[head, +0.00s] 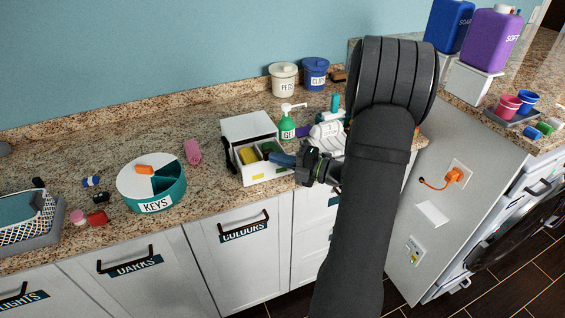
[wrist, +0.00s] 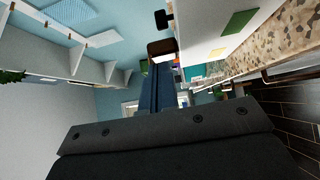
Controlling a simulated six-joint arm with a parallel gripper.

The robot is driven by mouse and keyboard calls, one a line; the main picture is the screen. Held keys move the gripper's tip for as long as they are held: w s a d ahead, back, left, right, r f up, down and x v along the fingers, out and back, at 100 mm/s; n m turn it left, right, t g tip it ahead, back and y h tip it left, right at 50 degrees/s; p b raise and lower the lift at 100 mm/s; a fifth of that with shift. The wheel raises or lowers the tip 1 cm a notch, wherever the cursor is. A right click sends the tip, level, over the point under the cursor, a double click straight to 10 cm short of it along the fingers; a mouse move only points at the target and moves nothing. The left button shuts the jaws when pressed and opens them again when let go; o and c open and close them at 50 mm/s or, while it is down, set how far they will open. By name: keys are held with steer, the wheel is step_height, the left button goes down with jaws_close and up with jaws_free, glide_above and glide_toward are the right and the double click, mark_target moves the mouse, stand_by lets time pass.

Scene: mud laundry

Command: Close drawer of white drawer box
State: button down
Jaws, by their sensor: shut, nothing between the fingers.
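The white drawer box (head: 248,126) stands on the granite counter. Its drawer (head: 270,173) is pulled out toward the front, with a yellow sponge (head: 248,155) and something green inside. My gripper (head: 273,157) is shut and empty, with its blue fingers at the right part of the open drawer. I cannot tell whether they touch it. My arm hides part of the counter to the right.
A green bottle (head: 287,123) and a white bottle (head: 325,137) stand right of the box. A teal KEYS tub (head: 156,205) and a pink item (head: 193,152) are to the left. PEGS (head: 284,80) and CLIPS (head: 314,74) jars stand behind.

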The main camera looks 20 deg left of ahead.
steer(key=w+a, duration=0.8)
steer(key=shift+w+a, duration=0.3)
steer(key=shift+w+a+r, duration=0.15)
steer(key=shift+w, duration=0.05)
steer(key=s+d, duration=0.1)
steer(key=d, duration=0.1)
steer(key=s+d, duration=0.2)
steer(key=d, duration=0.9)
steer(key=shift+s, duration=0.1)
